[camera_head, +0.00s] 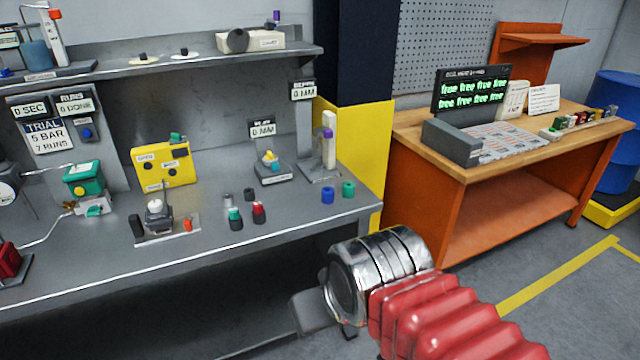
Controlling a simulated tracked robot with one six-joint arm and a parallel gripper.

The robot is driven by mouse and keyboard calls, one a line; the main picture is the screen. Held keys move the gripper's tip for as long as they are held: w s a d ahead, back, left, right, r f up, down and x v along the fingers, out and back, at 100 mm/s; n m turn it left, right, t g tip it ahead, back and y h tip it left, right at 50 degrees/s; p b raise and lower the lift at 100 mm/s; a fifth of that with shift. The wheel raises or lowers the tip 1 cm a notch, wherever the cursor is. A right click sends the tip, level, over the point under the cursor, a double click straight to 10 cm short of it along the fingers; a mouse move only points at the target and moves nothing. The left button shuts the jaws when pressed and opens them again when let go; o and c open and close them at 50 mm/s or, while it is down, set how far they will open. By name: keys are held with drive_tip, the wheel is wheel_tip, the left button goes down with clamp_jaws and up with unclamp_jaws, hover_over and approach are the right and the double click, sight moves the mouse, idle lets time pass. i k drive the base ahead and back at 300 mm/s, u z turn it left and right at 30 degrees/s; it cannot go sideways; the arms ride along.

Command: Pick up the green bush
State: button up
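The green bush (348,188) is a small short ring standing on the grey workbench near its right front corner. A blue bush (328,196) of like shape stands close to its left. My arm comes in from the lower right, with red bellows and a chrome wrist. My gripper (308,313) shows only as a grey part beyond the wrist, in front of and below the bench edge. It is well apart from the green bush. Its fingertips cannot be made out, so its opening is unclear.
Capped cylinders, one green-topped (235,219) and one red-topped (258,212), stand left of the bushes. A grey post stand (325,165) rises behind them. A yellow box (166,163) and a green actuator (84,179) stand farther left. A wooden-topped orange bench (470,165) stands right.

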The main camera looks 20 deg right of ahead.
sight(348, 187)
drive_tip(key=u, duration=0.25)
drive_tip(key=i, duration=1)
drive_tip(key=u, duration=0.25)
